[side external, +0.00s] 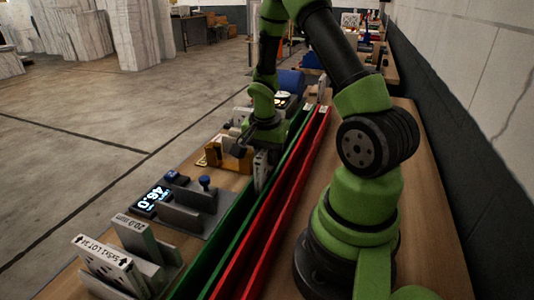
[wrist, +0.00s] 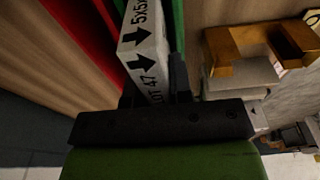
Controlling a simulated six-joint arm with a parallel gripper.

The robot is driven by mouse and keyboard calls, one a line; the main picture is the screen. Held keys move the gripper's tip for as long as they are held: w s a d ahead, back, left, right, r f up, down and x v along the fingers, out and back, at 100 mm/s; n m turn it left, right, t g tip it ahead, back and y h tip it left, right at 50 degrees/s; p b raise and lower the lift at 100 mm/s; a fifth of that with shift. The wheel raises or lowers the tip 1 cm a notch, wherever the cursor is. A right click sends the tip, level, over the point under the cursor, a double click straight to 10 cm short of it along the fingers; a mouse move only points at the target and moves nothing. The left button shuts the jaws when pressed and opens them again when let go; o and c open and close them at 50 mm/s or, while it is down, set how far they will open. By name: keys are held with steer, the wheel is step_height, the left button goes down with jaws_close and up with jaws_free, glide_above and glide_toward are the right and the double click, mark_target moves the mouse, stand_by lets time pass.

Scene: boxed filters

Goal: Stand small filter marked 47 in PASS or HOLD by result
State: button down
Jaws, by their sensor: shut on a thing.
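The small filter is a white card-sided box with black arrows, "5x5" and "LOT 47" on its edge; it fills the middle of the wrist view (wrist: 145,50). My gripper (wrist: 154,88) is shut on it, with a black finger on each side. In the side view my gripper (side external: 264,143) is low, and the filter (side external: 261,172) hangs upright below it at the green channel (side external: 235,222). I cannot tell whether its bottom edge is inside. The red channel (side external: 262,232) runs alongside. The channels' small end labels are unreadable here.
A display (side external: 153,200) seems to read 46.0, beside a grey slotted stand (side external: 190,215) with a blue knob. A yellow-brown fixture (side external: 228,158) stands just left of my gripper. Other white filters (side external: 105,265) stand in a grey rack at the front left.

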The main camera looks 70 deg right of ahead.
steer(key=shift+f, duration=0.3)
steer(key=c, duration=0.9)
jaws_free()
steer(key=shift+c, duration=0.2)
steer(key=shift+r, duration=0.1)
steer(key=r, duration=0.6)
steer(key=a+r, duration=0.1)
steer(key=r, duration=0.2)
steer(key=shift+r, duration=0.15)
steer(key=s+a+r+n+t+y, duration=0.1)
steer(key=s+a+r+n+t, duration=0.2)
steer(key=a+r+n, duration=0.4)
steer(key=s+a+r+n+t+y, duration=0.2)
steer(key=a+r+n, duration=0.5)
steer(key=a, duration=0.5)
steer(key=shift+s+r+t, duration=0.3)
steer(key=shift+s+t, duration=0.55)
steer(key=shift+t, duration=0.25)
